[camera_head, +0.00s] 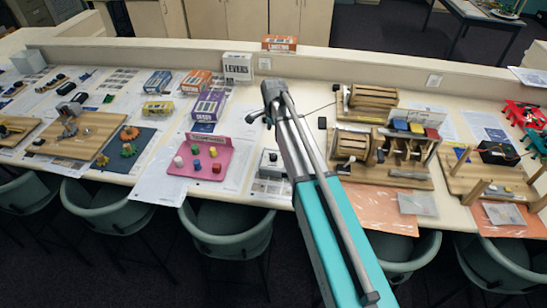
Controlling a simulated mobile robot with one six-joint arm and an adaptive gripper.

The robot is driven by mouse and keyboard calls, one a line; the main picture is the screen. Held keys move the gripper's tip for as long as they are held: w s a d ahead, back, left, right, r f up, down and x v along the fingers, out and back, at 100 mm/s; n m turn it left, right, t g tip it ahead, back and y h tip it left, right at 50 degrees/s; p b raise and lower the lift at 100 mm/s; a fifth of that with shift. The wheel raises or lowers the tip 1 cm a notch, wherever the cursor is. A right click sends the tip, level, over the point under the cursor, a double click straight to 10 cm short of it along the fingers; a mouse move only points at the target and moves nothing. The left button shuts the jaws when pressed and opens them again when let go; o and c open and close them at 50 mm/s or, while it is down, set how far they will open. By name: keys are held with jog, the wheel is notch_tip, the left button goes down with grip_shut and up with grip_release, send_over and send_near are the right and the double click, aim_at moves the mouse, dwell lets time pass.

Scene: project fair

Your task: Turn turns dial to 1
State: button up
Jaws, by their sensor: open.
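A small grey box with a dark round part on its face (271,162) sits on the counter just left of my arm. It may be the turns dial, but its markings and setting are too small to read. My arm reaches up from the bottom of the view, and my gripper (256,117) is at its far end, above the counter and beyond the grey box. The gripper is open, apart from the box, with nothing seen in it. The arm hides part of the counter to the right of the box.
A pink board with coloured pegs (190,172) lies left of the box. Wooden mechanisms (375,155) stand to the right of my arm. Green chairs (228,235) stand along the front edge.

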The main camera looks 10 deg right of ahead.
aim_at(274, 156)
jog(key=shift+f+b, duration=5.85)
jog(key=shift+f, duration=0.3)
grip_shut()
